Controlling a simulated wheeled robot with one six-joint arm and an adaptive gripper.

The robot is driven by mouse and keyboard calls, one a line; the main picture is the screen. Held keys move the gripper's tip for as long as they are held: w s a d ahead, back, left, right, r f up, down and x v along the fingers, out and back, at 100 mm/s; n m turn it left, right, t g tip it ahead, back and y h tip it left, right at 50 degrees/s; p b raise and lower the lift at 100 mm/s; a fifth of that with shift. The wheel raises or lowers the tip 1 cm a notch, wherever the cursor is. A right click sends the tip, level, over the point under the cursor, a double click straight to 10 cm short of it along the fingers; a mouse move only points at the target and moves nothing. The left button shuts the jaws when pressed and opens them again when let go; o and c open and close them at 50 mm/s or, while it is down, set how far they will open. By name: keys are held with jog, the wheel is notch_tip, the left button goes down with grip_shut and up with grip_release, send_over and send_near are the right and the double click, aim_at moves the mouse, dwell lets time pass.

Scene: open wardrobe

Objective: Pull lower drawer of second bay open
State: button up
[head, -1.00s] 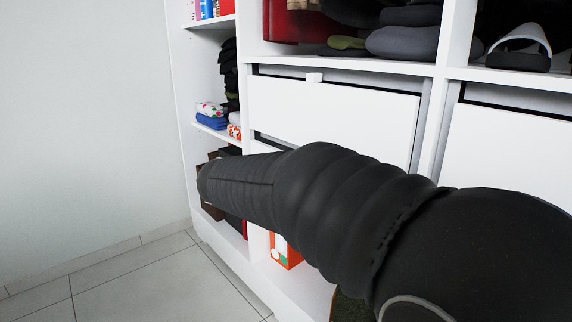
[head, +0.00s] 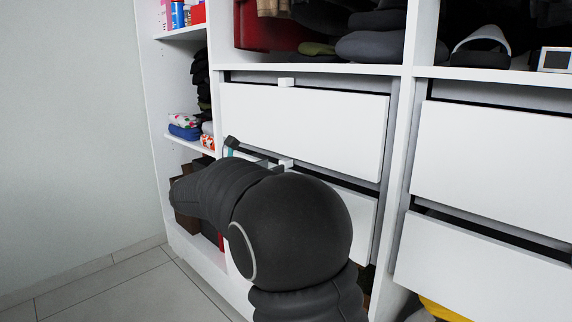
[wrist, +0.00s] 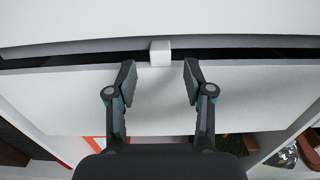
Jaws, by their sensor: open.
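The lower drawer (head: 355,217) of the second bay is a white front, mostly hidden behind my arm in the head view. In the wrist view the lower drawer (wrist: 230,95) fills the middle, with a dark gap along its top edge. Its small white knob (wrist: 160,53) sits at the middle of that top edge, and the knob (head: 286,163) also shows in the head view. My gripper (wrist: 160,80) is open, with one finger on each side just short of the knob. The fingers look apart from the knob. In the head view part of my gripper (head: 231,143) shows beside the drawer.
The upper drawer (head: 300,125) with its own knob (head: 286,82) is directly above. A narrow shelf bay (head: 185,140) with folded clothes is to the left. More drawers (head: 490,150) are to the right. The tiled floor (head: 100,290) at left is clear.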

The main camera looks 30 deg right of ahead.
aim_at(286, 160)
jog(key=x, duration=0.6)
jog(key=shift+d, duration=0.25)
grip_shut()
